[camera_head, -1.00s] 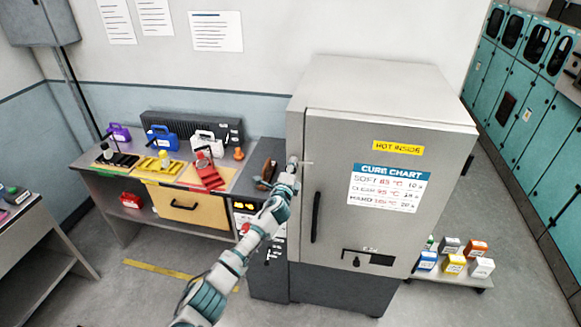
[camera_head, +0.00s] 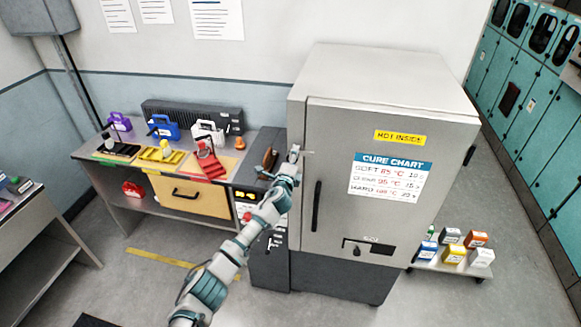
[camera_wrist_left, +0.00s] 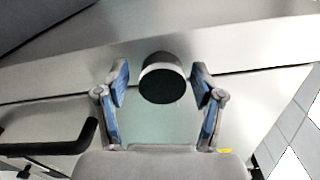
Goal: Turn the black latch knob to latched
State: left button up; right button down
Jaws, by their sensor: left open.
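A round black knob (camera_wrist_left: 162,82) with a pale band shows in the left wrist view, between the two fingers of my left gripper (camera_wrist_left: 160,88). The fingers are open, with a visible gap on each side of the knob. In the head view my left gripper (camera_head: 298,155) is at the upper left edge of the grey oven door (camera_head: 340,140); I cannot make out the knob there. A small dark knob (camera_head: 357,251) sits low on the door, beside a dark panel. The knob's latch position cannot be read. My right gripper is not in view.
A black door handle (camera_head: 316,206) stands below my left gripper; it also shows in the left wrist view (camera_wrist_left: 60,142). A bench (camera_head: 100,178) with colored cases and trays is to the left. Small boxes lie on a low cart (camera_head: 440,268) at right. Floor in front is mostly clear.

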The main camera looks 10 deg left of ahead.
pick_arm(q)
jog(key=s+a, duration=0.1)
jog(key=s, duration=1)
jog(key=shift+s+a+f, duration=0.15)
jog(key=shift+s+f, duration=0.05)
jog(key=shift+f, duration=0.05)
jog(key=shift+f, duration=0.1)
